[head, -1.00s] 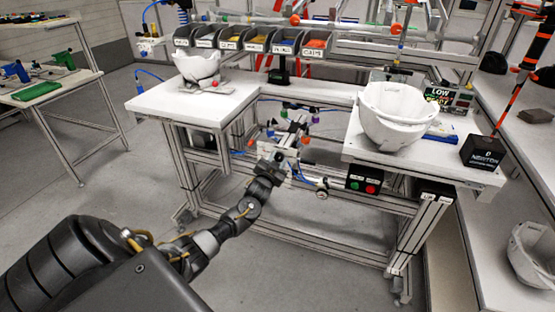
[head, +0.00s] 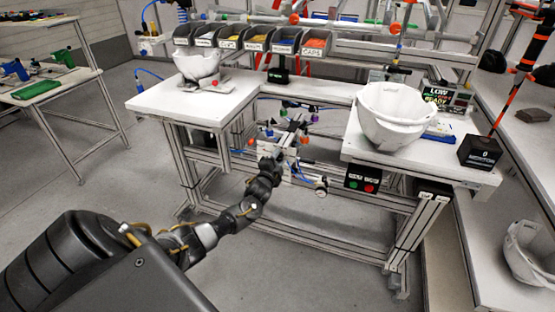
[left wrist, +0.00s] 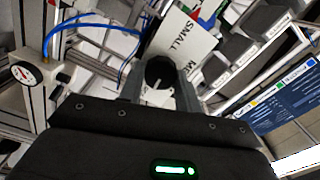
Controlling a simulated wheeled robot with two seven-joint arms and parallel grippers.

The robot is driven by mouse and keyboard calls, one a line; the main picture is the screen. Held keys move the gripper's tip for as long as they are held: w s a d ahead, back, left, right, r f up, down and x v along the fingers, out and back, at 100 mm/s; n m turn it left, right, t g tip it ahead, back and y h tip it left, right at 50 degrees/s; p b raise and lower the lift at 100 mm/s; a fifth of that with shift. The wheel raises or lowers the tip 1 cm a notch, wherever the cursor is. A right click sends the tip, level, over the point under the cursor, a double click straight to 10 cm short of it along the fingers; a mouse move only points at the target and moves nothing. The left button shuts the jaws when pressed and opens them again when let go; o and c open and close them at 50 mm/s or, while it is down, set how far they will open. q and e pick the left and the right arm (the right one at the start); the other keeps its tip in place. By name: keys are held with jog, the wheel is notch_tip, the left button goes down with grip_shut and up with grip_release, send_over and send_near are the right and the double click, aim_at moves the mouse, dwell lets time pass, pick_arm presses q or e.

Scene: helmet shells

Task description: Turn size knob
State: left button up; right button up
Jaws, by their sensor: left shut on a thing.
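The size knob (left wrist: 160,70) is a dark round knob on a white panel (left wrist: 180,35) marked "SMALL" in the left wrist view. My left gripper (left wrist: 158,88) has one finger on each side of the knob and is shut on it. In the head view my left gripper (head: 275,160) is at the small fixture (head: 292,140) in the gap of the workbench, and the knob is hidden behind it. My right gripper is not in view.
A white helmet shell (head: 395,112) stands on the bench's right top, another (head: 196,64) on the left top. A control box (head: 363,179) with green and red buttons hangs below the right top. In the left wrist view, a dial gauge (left wrist: 25,72) and blue hoses (left wrist: 90,28) are close by.

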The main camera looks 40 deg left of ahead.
pick_arm(q)
jog(key=shift+m, duration=0.4)
jog(key=o, duration=1)
jog(key=shift+c, duration=0.2)
jog(key=v, duration=1.1)
jog(key=shift+w, duration=0.1)
